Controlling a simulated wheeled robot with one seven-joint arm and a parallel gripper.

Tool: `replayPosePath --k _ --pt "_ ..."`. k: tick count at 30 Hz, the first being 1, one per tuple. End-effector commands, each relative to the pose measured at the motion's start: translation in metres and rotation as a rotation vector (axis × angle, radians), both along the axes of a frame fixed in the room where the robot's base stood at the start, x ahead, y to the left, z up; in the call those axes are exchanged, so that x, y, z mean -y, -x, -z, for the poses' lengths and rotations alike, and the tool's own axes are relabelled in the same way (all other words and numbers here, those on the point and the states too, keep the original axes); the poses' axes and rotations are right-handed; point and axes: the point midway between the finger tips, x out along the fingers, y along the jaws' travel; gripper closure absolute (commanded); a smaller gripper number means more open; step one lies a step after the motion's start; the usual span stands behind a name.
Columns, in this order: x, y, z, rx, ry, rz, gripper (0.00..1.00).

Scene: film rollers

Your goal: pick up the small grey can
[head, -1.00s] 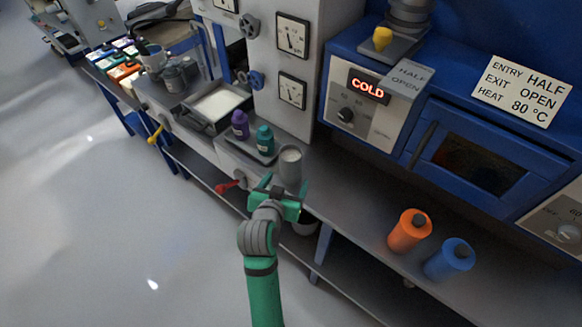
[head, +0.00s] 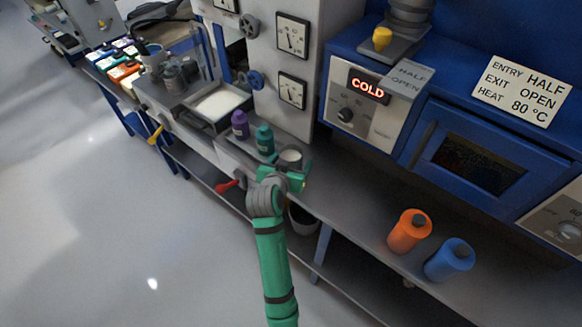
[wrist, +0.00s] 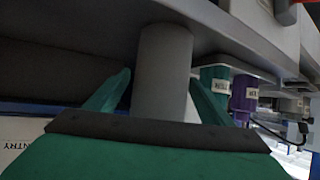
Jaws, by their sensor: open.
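The small grey can (head: 290,157) stands upright on the bench in front of the white machine, with a pale top. In the head view my gripper (head: 284,176) is at the can and covers its lower part. In the wrist view the can (wrist: 163,75) stands between the two green fingers of my gripper (wrist: 160,100). The fingers are open, one on each side. A gap shows beside the right finger; whether the left finger touches the can is hard to tell.
A teal bottle (head: 265,140) and a purple bottle (head: 240,124) stand just left of the can. A red handle (head: 227,187) sticks out below the bench edge.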

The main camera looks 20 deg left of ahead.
Motion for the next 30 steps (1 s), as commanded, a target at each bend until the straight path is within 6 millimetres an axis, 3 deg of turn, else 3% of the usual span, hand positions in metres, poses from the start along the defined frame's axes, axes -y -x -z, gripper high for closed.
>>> replayPosePath --k 6,14,22,30 --pt "-0.001 -0.021 0.012 0.0 0.0 0.001 0.25" --pt "-0.001 -0.023 0.013 -0.001 0.0 0.0 0.25" --pt "-0.001 -0.023 0.013 0.0 0.0 0.0 0.83" --pt "-0.002 -0.024 0.01 0.003 0.0 0.0 0.83"
